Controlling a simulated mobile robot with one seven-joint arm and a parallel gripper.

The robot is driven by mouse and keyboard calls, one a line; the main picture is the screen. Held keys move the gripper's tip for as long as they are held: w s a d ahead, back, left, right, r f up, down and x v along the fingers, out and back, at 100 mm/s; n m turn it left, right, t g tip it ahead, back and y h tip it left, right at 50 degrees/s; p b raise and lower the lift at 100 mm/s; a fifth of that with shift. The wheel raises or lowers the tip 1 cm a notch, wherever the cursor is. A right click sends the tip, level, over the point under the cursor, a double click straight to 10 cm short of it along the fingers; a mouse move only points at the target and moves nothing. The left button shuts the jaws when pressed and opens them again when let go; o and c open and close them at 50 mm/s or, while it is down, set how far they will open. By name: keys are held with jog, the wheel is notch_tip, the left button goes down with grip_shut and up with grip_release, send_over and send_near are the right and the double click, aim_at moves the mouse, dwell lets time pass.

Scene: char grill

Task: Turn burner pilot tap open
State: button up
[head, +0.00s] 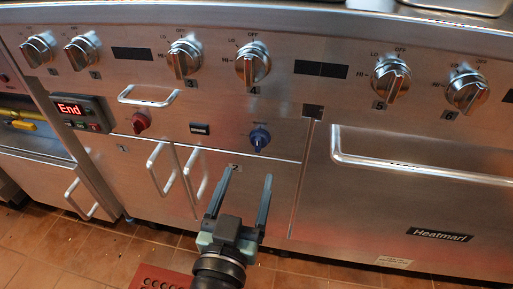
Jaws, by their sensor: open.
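A blue knob (260,138) and a red knob (140,122) sit on the lower steel panel of the cooking range. A yellow lever-like part (20,124) shows at the far left edge. No readable label tells which of these is the burner pilot tap. My gripper (248,174) is open, with its two dark fingers apart and nothing between them. Its fingertips appear just below the blue knob in the picture, and no contact shows.
Several silver knobs (253,64) line the upper panel. Metal handles stick out at a small drawer (148,97), the lower doors (160,170) and a wide drawer (420,172). A display reading "End" (70,109) is at left. A red perforated mat (160,278) lies on the tiled floor.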

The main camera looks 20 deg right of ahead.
aim_at(257, 145)
jog(key=b+x, duration=0.1)
jog(key=x, duration=0.8)
jog(key=shift+c, duration=0.2)
grip_shut()
